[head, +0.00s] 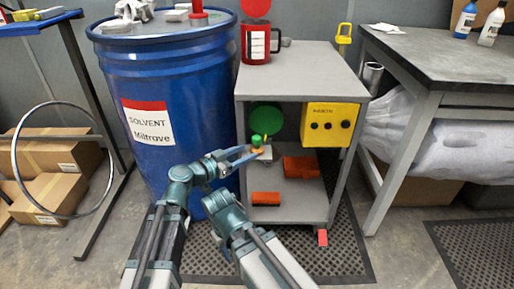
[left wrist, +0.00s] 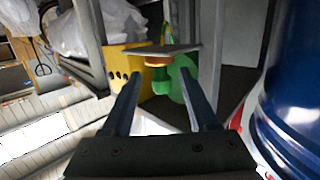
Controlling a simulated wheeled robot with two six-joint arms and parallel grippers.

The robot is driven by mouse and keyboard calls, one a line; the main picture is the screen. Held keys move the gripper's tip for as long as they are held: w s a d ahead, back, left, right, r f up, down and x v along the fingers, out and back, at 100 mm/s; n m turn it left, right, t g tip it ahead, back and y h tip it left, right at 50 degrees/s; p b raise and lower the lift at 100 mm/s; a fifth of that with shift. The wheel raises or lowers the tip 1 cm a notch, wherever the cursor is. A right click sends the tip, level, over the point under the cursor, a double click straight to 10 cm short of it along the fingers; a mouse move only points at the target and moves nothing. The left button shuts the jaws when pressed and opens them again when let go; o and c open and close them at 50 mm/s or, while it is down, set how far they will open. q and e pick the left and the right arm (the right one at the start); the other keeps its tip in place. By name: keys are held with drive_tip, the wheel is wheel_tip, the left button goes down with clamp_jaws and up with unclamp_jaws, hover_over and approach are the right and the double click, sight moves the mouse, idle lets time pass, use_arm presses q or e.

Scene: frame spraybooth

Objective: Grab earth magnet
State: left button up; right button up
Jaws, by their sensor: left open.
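A green knob with an orange disc at its base, which looks like the earth magnet (head: 257,142), sits on a small pale plate (head: 262,158) at the left of the cart's middle level. My left gripper (head: 250,155) is open, with its fingertips close to the knob. In the left wrist view the scene is upside down. There the green knob (left wrist: 163,82) shows beyond and between the two open fingers (left wrist: 160,88), below the orange disc. I cannot tell whether the fingers touch it. My right arm shows in the head view, but its gripper does not.
The grey cart (head: 290,80) holds a red labelled mug (head: 256,45), a yellow control box (head: 331,125), a green disc (head: 266,116) and orange blocks (head: 300,167). A blue solvent drum (head: 172,80) stands close on the left. A workbench (head: 430,50) stands on the right.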

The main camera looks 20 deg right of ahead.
sight(255, 147)
use_arm(q)
drive_tip(key=shift+r+x, duration=0.15)
drive_tip(key=shift+x, duration=1.35)
drive_tip(key=shift+r+x, duration=0.15)
drive_tip(key=shift+x, duration=1.4)
drive_tip(key=shift+a, duration=0.1)
clamp_jaws()
